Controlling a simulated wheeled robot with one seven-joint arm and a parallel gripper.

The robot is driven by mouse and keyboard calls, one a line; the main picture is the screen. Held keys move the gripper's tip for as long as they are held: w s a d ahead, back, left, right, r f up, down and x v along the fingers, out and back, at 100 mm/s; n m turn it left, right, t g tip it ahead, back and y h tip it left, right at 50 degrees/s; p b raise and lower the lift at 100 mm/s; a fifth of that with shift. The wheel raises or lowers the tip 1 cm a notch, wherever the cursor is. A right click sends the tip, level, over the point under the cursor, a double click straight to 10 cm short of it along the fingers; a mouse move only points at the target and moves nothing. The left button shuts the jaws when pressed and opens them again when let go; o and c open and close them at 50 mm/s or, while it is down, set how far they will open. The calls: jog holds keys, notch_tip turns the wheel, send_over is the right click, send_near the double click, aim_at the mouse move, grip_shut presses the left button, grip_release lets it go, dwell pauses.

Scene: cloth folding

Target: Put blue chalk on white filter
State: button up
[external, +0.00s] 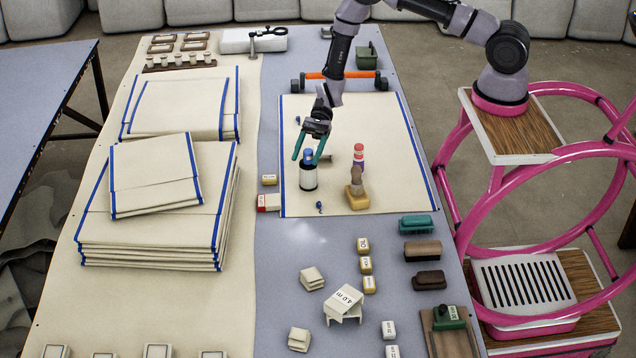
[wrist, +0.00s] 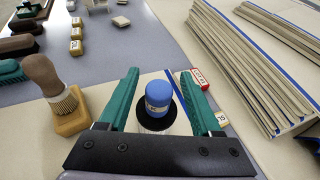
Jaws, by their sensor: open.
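The blue chalk (external: 308,156) is a short upright blue cylinder. It stands on the black top of the white filter (external: 308,179), a white cylinder on the cream cloth. In the wrist view the chalk (wrist: 158,95) sits over the black disc, with little of the filter's white body (wrist: 152,124) showing. My gripper (external: 308,159) has green fingers, one on each side of the chalk, spread apart. In the wrist view my gripper (wrist: 160,72) shows a gap between each finger and the chalk. The chalk's contact with the filter top is hard to see.
A wooden-handled brush (external: 356,190) and a red and purple stacked piece (external: 358,155) stand just right of the filter. A red and white block (external: 268,202) lies to its left. Folded cloth piles (external: 160,220) fill the left side. The cloth (external: 385,120) is clear at the right.

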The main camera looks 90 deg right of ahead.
jog(key=v, duration=1)
jog(key=s+a+r+n+g+h, duration=0.1)
jog(key=s+a+r+n+h, duration=0.15)
jog(key=r, duration=0.65)
jog(key=s+a+r+n+g+h, duration=0.1)
jog(key=s+a+r+n, duration=0.25)
jog(key=r, duration=0.55)
jog(key=s+a+r+n+g+h, duration=0.1)
jog(key=s+a+r+n+g, duration=0.2)
jog(key=r, duration=0.7)
jog(key=s+r+n+t+h, duration=0.3)
jog(key=s+r, duration=0.4)
jog(key=s, duration=0.3)
jog(key=s+r+n+t+h, duration=0.3)
jog(key=s+r+n, duration=0.3)
jog(key=s, duration=0.5)
jog(key=shift+r+t, duration=0.5)
jog(key=shift+r, duration=0.8)
jog(key=shift+d, duration=0.1)
